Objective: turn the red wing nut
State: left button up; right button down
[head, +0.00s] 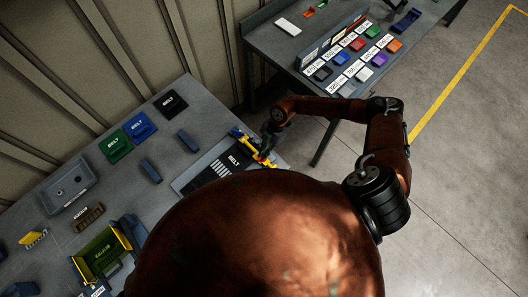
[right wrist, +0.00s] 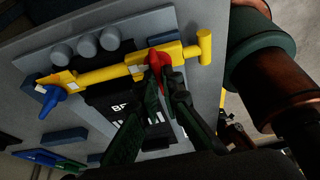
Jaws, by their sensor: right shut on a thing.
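The red wing nut (right wrist: 155,60) sits on a yellow bar (right wrist: 105,75) of the belt press, towards the bar's right end in the right wrist view. My right gripper (right wrist: 160,75) is shut on it, and its dark green fingers partly hide it. In the head view my right gripper (head: 267,148) is at the press's right end, with a bit of red (head: 262,157) showing below it. A blue wing nut (right wrist: 50,98) is at the bar's other end. My left gripper is not in view.
A black belt piece (head: 233,158) lies in the press. Green, blue and black belt blocks (head: 139,126), a grey tray (head: 73,188) and a yellow-green bin (head: 100,250) share the bench. A second table (head: 280,50) with coloured bins stands behind.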

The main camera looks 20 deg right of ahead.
jog(key=shift+w, duration=0.1)
jog(key=c, duration=2.1)
grip_release()
jog(key=v, duration=1.2)
